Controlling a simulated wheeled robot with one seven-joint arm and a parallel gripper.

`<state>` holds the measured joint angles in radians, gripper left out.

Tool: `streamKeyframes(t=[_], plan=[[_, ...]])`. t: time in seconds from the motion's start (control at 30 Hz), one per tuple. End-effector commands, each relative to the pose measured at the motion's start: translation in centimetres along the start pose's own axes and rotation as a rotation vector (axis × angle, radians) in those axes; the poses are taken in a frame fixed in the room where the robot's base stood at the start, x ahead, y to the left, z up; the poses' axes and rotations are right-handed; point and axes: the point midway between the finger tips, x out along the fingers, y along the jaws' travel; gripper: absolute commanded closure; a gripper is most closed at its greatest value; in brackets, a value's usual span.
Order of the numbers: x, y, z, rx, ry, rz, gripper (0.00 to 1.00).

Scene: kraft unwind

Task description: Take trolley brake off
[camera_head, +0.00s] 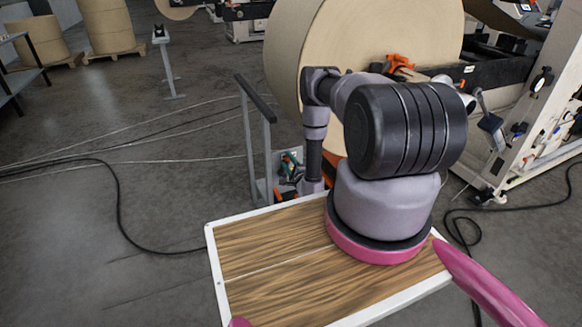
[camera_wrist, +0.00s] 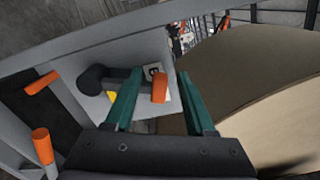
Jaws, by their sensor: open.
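In the wrist view my gripper (camera_wrist: 160,78) is open, with its two green fingers pointing ahead. An orange-tipped lever (camera_wrist: 160,88) shows between the fingers. Its dark arm runs left to a black round pivot (camera_wrist: 92,80) on a pale plate (camera_wrist: 112,104) with a small marked label (camera_wrist: 152,71). The fingers stand on both sides of the orange tip; I cannot tell whether either touches it. In the head view the grey trolley frame (camera_head: 247,140) with its black handle bar (camera_head: 255,98) stands beyond my arm. My gripper (camera_head: 290,160) is small and partly hidden there.
Two more orange-ended parts (camera_wrist: 42,82) and (camera_wrist: 43,146) are at the left of the wrist view. A large kraft roll (camera_head: 300,50) stands close beside the trolley, with a machine frame (camera_head: 545,110) at right. Cables (camera_head: 118,200) lie on the open floor at left.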

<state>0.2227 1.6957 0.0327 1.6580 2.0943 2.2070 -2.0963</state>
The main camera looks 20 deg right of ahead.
Motion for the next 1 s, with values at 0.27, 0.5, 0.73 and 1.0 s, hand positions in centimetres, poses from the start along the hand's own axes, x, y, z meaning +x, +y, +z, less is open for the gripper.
streamKeyframes(t=[0.27, 0.5, 0.73, 1.0], plan=[[-5.2, 0.1, 0.0, 0.001, 0.001, 0.007, 0.45], [-8.8, 0.1, 0.1, 0.0, -0.003, 0.002, 0.45], [-10.2, 0.1, 0.0, 0.0, 0.0, 0.003, 0.45], [-10.4, 0.1, 0.0, -0.001, 0.001, 0.002, 0.45]])
